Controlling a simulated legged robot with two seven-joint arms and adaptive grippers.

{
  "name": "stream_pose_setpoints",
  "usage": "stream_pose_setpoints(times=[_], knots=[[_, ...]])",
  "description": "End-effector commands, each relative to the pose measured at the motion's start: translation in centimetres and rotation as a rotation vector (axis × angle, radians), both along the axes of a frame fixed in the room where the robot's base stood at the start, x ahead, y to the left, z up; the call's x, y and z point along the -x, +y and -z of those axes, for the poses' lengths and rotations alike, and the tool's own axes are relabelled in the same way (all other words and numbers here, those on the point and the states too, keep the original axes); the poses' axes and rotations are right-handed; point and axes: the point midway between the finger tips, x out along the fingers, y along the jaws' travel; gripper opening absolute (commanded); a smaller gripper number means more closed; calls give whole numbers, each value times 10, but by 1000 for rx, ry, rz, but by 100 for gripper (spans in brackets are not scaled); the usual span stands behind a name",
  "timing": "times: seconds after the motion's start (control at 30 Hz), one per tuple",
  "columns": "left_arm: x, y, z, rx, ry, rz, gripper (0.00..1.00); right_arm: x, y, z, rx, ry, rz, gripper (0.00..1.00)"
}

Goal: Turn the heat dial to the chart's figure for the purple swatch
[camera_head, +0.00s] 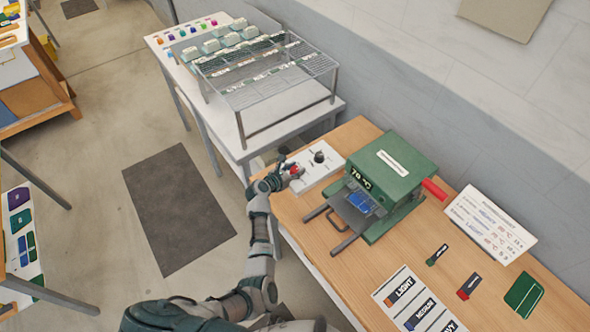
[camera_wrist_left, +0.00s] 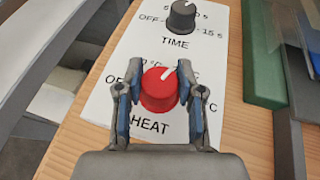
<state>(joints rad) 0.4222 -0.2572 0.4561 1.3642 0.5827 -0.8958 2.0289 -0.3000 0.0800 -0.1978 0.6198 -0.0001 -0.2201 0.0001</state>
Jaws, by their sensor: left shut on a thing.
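The red heat dial (camera_wrist_left: 160,90) sits on the white control panel (camera_wrist_left: 185,55), its white pointer up and slightly right. My left gripper (camera_wrist_left: 162,95) is shut on the dial, one finger on each side, covering parts of the scale figures; in the head view it (camera_head: 288,172) is at the panel's front. The green press (camera_head: 390,172) has a display (camera_head: 361,179) that seems to read 70 °C. A blue swatch (camera_head: 360,202) lies on its plate. A purple patch (camera_head: 18,198) lies far left. My right gripper is out of view.
The black time dial (camera_wrist_left: 182,16) is just beyond the heat dial. The press's red handle (camera_head: 434,189) sticks out right. A LIGHT/MEDIUM card (camera_head: 418,302), small labelled pieces and a green piece (camera_head: 523,294) lie on the wooden table. A wire rack (camera_head: 265,75) stands behind.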

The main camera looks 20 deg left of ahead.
Motion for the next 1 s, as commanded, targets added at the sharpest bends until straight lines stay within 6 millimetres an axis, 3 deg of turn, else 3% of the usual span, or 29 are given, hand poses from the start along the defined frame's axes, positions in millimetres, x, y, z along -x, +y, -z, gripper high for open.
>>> stream_pose_setpoints(times=[0.17, 0.87, 0.9, 0.97, 1.0], knots=[[-1, 2, -2, -3, -5, -3, 2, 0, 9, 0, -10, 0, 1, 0], [-1, 1, -3, -1, -6, -3, 2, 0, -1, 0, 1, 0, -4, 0], [-1, 1, -3, -1, -6, -3, 44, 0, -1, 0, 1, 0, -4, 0], [-1, 1, -3, -2, -5, -3, 59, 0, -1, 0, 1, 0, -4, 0], [-1, 1, -2, -1, -5, -2, 62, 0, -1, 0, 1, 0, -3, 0]])
